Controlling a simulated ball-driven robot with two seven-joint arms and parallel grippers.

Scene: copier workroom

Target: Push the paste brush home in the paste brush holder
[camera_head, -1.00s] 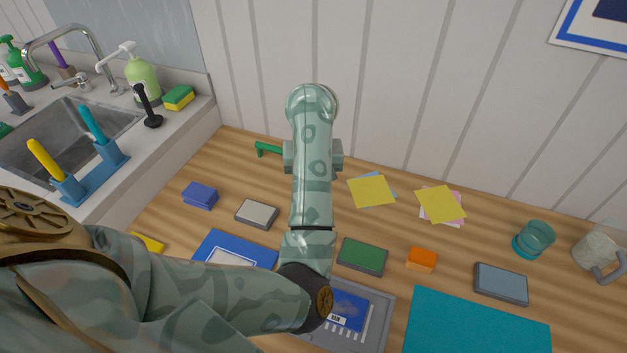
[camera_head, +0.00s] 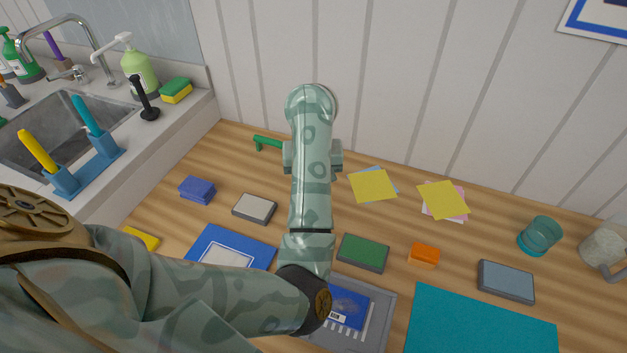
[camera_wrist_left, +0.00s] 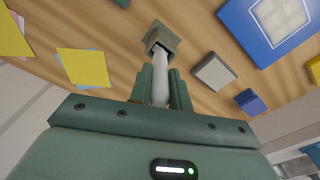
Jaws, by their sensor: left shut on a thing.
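My left gripper (camera_wrist_left: 161,88) is shut on the pale grey handle of the paste brush (camera_wrist_left: 161,66) in the left wrist view. The paste brush holder (camera_wrist_left: 167,33) is a small olive-brown square block with a dark opening, standing on the wooden table just beyond the fingertips. The brush's far end meets this opening and appears to be inside it; how deep it sits I cannot tell. In the head view my left arm covers the gripper, brush and holder. My right gripper is in neither view.
A green-handled thing (camera_head: 266,142) lies left of my forearm. A grey-white block (camera_head: 254,208), green block (camera_head: 363,252) and yellow notes (camera_head: 372,186) surround the arm. Blue holders with yellow and teal handles (camera_head: 88,115) stand by the sink.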

